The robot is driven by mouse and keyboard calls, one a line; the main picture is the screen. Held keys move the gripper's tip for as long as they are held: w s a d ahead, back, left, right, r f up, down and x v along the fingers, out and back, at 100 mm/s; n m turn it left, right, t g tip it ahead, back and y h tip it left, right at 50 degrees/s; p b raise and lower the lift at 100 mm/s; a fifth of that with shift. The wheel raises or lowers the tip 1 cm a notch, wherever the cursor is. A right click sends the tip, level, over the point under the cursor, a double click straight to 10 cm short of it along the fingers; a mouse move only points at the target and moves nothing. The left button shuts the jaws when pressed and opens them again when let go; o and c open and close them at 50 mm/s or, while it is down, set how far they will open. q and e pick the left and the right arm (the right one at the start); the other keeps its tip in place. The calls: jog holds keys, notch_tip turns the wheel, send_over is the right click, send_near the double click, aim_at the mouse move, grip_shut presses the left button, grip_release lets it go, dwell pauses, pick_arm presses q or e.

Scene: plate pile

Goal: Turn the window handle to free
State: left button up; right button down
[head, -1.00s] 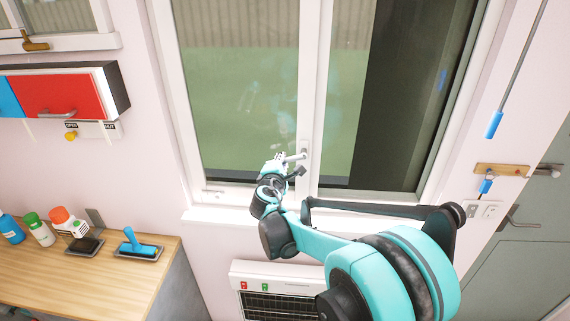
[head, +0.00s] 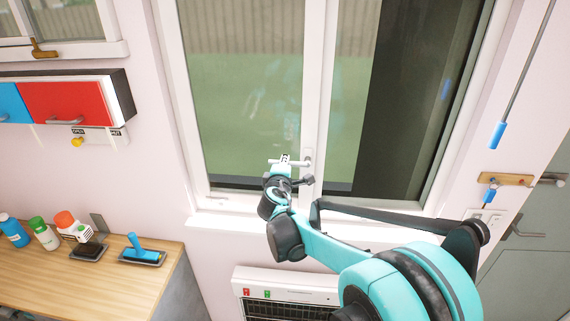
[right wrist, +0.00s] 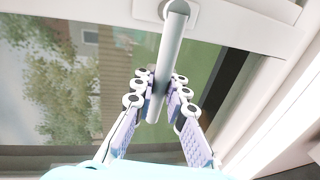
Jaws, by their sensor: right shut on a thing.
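The window handle (head: 301,162) is a pale bar on the middle post of the white-framed window. In the head view it points left from its mount, about level. My right gripper (head: 284,163) is at its free end, with the arm reaching up from the lower right. In the right wrist view the handle (right wrist: 172,50) runs down between the two fingers of my right gripper (right wrist: 160,82), which are closed on its sides. The handle's mount shows at the top edge of that view. My left gripper is not in view.
A wooden counter (head: 60,285) at lower left bears bottles and a blue-handled tool (head: 140,250). A red-fronted cabinet (head: 65,103) hangs above it. A white heater (head: 285,285) is below the window sill (head: 225,222). A blue pull handle (head: 497,135) hangs at right.

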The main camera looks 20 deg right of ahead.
jog(key=c, duration=1.5)
grip_release()
jog(key=v, duration=1.2)
jog(key=shift+r, duration=0.1)
